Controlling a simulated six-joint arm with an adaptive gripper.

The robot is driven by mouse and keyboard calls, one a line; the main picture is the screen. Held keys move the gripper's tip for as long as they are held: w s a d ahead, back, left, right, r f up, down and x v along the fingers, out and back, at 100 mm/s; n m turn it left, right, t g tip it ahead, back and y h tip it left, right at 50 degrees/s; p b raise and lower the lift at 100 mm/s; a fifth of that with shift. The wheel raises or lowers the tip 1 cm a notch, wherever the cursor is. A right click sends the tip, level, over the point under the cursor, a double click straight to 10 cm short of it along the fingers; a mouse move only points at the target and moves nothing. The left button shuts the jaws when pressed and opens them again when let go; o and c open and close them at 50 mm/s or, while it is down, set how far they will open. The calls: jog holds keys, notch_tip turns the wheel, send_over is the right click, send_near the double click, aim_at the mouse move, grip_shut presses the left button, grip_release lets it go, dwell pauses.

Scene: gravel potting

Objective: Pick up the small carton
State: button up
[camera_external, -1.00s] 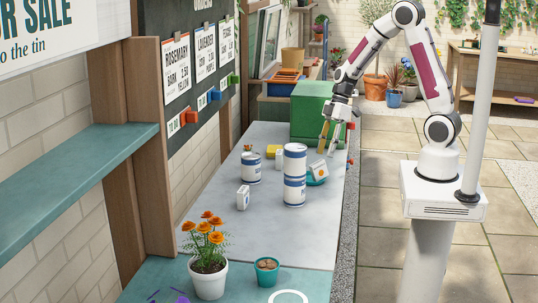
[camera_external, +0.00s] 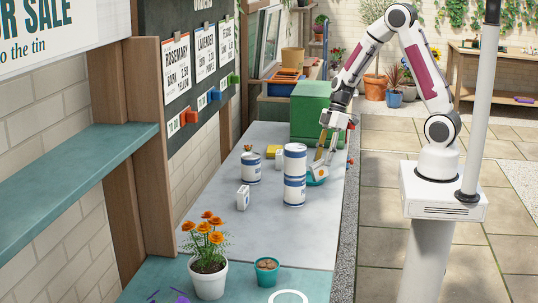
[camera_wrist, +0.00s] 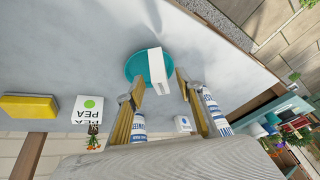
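A small white carton (camera_wrist: 157,66) rests on a teal saucer (camera_wrist: 133,66) in the wrist view. In the external view the carton (camera_external: 320,172) shows an orange mark, partly hidden by my gripper, and the saucer (camera_external: 315,182) lies below it. My gripper (camera_wrist: 160,82) is open, with its yellowish fingers either side of the carton's near end; I cannot tell whether they touch it. In the external view my gripper (camera_external: 322,160) reaches down over the saucer. Another white carton (camera_external: 243,198) stands nearer the front, and a PEA carton (camera_wrist: 88,109) stands beside the yellow block.
Two stacked white-and-blue cans (camera_external: 294,190) stand close to the left of the saucer. Another can (camera_external: 251,169) is farther left. A yellow block (camera_wrist: 28,107) lies near the PEA carton. A green box (camera_external: 312,108) stands behind. The front grey tabletop (camera_external: 270,235) is clear.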

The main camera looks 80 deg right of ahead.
aim_at(315, 181)
jog(key=shift+x, duration=2.3)
jog(key=shift+w+r, duration=0.1)
jog(key=shift+w, duration=0.05)
grip_shut()
